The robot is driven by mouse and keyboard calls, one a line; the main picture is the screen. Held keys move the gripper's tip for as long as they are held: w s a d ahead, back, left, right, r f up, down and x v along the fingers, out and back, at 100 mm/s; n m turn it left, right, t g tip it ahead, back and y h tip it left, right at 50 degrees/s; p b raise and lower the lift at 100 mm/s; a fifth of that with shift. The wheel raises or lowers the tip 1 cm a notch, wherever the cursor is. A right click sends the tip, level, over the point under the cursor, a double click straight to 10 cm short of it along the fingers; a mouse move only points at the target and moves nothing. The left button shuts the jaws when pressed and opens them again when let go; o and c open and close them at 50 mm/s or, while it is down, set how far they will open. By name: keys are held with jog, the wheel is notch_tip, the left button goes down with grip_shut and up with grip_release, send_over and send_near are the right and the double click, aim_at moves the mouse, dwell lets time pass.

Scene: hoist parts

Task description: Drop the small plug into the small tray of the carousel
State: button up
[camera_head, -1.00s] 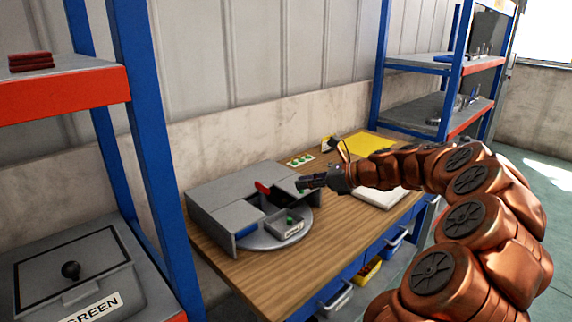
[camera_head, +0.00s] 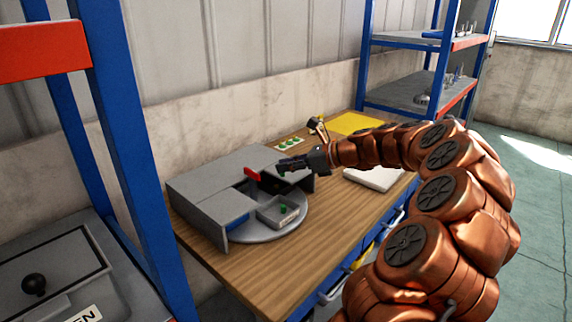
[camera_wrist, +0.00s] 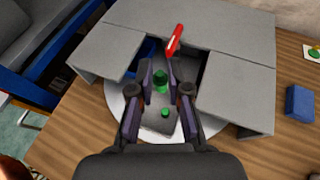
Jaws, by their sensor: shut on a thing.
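My gripper (camera_head: 281,168) is shut on a small green plug (camera_wrist: 160,82), held between its fingertips. In the head view the plug (camera_head: 281,175) shows just under the fingertips, above the carousel. The grey round carousel (camera_head: 262,233) sits partly under a grey housing, its open side facing the front. A small grey tray (camera_head: 287,219) with a pale label stands on its exposed part. A green piece (camera_head: 283,209) is in that tray, and it also shows in the wrist view (camera_wrist: 165,113). The fingers hide part of the tray in the wrist view.
The grey housing (camera_head: 205,180) flanks the opening, with a red pointer (camera_head: 253,174) at its edge. A blue part (camera_head: 237,219) shows under its left side. A white pad (camera_head: 373,179) and a yellow sheet (camera_head: 355,123) lie on the wooden bench. A blue block (camera_wrist: 299,102) lies at right.

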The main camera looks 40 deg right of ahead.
notch_tip(320, 180, down, 2)
jog(key=shift+f+b, duration=0.1)
jog(key=shift+b, duration=0.55)
jog(key=o, duration=0.8)
jog(key=shift+c, duration=0.2)
jog(key=shift+s, duration=0.1)
jog(key=v, duration=1.2)
